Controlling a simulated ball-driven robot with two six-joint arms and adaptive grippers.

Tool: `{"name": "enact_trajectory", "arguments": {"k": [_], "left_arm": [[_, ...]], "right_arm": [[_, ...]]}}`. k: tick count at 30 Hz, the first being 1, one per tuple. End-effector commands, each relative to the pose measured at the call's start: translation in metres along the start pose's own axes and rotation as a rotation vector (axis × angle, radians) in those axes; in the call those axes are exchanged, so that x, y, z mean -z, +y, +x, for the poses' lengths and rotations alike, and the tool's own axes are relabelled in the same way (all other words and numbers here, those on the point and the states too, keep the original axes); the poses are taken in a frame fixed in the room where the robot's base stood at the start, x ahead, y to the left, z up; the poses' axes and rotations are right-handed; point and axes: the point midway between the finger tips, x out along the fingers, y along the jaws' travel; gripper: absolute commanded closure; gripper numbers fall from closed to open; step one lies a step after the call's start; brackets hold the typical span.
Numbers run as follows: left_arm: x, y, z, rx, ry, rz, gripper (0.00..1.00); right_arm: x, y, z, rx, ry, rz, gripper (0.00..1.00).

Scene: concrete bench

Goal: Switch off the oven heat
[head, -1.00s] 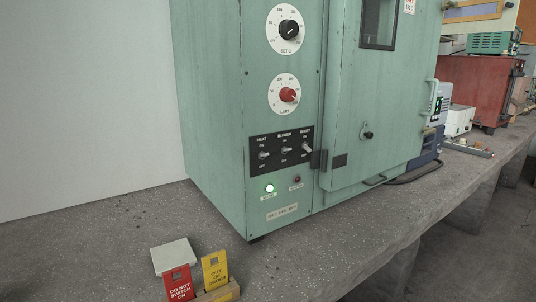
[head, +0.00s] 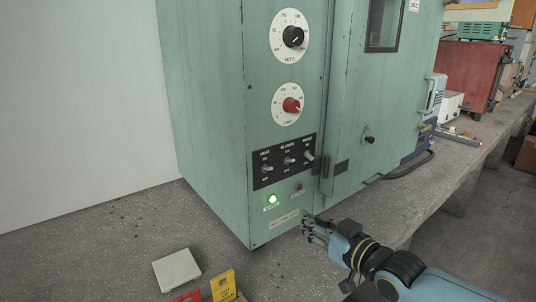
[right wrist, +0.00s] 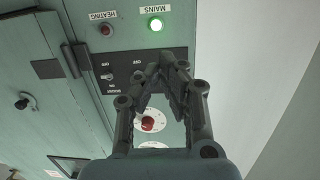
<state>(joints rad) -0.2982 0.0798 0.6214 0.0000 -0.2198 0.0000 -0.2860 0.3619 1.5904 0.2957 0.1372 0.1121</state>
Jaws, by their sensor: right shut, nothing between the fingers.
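The green oven (head: 215,110) stands on the bench with its control column facing me. Its black switch panel (head: 284,160) has a HEAT toggle (head: 267,169) at the left, a BLOWER toggle (head: 289,160) in the middle and a third toggle (head: 308,155). ON is marked above, OFF below; I cannot tell the HEAT lever's position. The green MAINS lamp (head: 273,198) is lit; the red HEATING lamp (head: 299,186) looks dark. My right gripper (head: 309,226) is shut and empty, low in front of the column. In the upside-down right wrist view, the gripper (right wrist: 168,65) covers part of the panel.
A black knob (head: 293,37) and a red knob (head: 291,105) sit above the switches. A pale block (head: 177,270), a red card (head: 188,296) and a yellow card (head: 223,286) are at the bench front. More equipment stands at the right. Bare bench lies left of the oven.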

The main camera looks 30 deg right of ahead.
Motion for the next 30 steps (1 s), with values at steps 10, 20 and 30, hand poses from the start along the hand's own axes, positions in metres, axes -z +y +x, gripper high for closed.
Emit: {"name": "enact_trajectory", "arguments": {"k": [10, 20, 30], "left_arm": [[0.005, -0.003, -0.035, 0.0, 0.002, 0.0, 0.6], [0.0, -0.003, -0.033, 0.0, -0.005, 0.0, 0.6], [-0.005, 0.001, 0.005, 0.0, -0.007, 0.0, 0.6]], "right_arm": [[0.111, -0.007, 0.003, 0.067, 0.128, -0.055, 1.0], [0.108, -0.007, 0.003, 0.066, 0.127, -0.054, 1.0], [0.106, -0.009, 0.039, 0.065, 0.13, -0.053, 1.0]]}}
